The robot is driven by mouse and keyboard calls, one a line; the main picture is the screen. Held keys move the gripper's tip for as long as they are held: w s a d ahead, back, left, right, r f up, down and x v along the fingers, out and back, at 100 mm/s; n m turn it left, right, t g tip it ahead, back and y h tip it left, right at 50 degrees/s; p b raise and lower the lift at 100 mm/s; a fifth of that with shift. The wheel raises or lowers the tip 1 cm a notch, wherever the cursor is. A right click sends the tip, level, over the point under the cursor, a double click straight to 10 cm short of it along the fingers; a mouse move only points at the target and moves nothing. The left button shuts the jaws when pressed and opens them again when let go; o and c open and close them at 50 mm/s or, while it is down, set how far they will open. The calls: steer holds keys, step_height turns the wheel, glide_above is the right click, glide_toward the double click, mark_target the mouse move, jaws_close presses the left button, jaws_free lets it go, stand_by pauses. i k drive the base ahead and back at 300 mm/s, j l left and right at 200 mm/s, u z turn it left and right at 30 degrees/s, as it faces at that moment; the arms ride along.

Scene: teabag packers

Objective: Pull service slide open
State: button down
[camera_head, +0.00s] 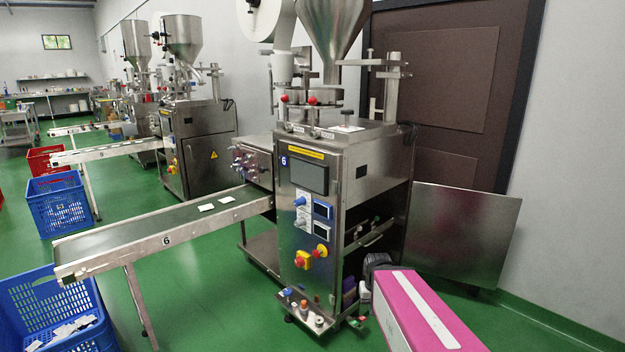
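The stainless packing machine marked 6 (312,215) stands in the middle of the camera_head view. Its right side is open below the upper panel. Inside that opening a metal slide or shelf (374,237) with a pale front edge sits within the frame, with small dark items on it. I cannot tell for sure that this is the service slide. A large metal panel (462,232) stands out to the right of the opening. A pink block with a white stripe, seemingly part of my arm, reaches in from the lower right. My gripper's fingers do not show.
A low ledge with small bottles (305,310) juts out at the machine's foot. A conveyor (160,228) runs left towards a blue crate (50,310). A brown door (440,90) and grey wall stand behind. Green floor is clear below the conveyor.

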mark_target(347, 223)
steer(key=i+j, duration=0.15)
steer(key=i, duration=0.25)
steer(key=i+j, duration=0.15)
steer(key=i, duration=0.25)
